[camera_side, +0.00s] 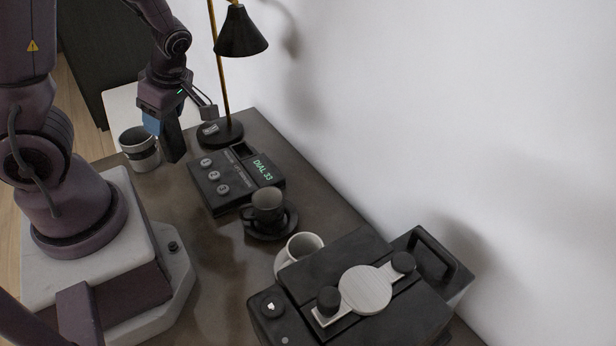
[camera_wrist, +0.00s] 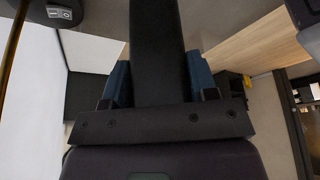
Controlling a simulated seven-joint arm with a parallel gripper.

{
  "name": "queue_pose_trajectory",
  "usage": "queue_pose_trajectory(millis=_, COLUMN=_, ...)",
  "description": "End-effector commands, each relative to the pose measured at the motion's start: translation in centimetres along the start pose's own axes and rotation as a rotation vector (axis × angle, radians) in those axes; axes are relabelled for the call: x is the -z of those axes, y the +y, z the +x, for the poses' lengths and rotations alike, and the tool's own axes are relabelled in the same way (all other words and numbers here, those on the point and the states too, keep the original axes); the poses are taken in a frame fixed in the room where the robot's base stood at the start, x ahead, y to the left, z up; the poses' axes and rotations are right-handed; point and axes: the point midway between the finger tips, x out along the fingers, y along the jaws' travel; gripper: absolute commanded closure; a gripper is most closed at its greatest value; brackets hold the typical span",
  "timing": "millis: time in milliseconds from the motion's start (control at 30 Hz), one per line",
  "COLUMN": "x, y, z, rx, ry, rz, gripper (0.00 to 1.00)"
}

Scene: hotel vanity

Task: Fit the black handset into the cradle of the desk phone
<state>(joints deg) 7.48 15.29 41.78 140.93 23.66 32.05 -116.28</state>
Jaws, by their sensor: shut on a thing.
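In the wrist view the handset (camera_wrist: 156,45) runs as a dark bar between the two blue fingers of my gripper (camera_wrist: 157,82). The desk phone (camera_side: 222,203) is a black box with round keys and a green lit display reading "DIAL 33". A dark recess shows at its upper edge; I cannot tell its full shape. The handset is apart from the phone.
A metallic cup (camera_side: 140,150) stands close beside the handset. A black lamp (camera_side: 241,34) rises behind the phone. A dark cup (camera_side: 267,203) on a saucer stands close in front of the phone. A white cup (camera_side: 303,245) and a black machine (camera_side: 352,270) stand lower right.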

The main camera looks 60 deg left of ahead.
Motion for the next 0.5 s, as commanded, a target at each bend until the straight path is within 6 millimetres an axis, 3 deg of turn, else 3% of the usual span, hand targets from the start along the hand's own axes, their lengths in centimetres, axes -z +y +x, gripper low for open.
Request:
queue_pose_trajectory(millis=100, x=-3.8, y=2.0, z=-1.5, rx=-0.162, ry=-0.001, rz=0.385, gripper=0.81)
queue_pose_trajectory(millis=200, x=-6.4, y=3.1, z=-2.7, rx=-0.271, ry=-0.001, rz=0.646, gripper=0.8)
queue_pose_trajectory(millis=500, x=-12.8, y=4.5, z=-6.0, rx=-0.515, ry=-0.002, rz=1.226, gripper=0.8)
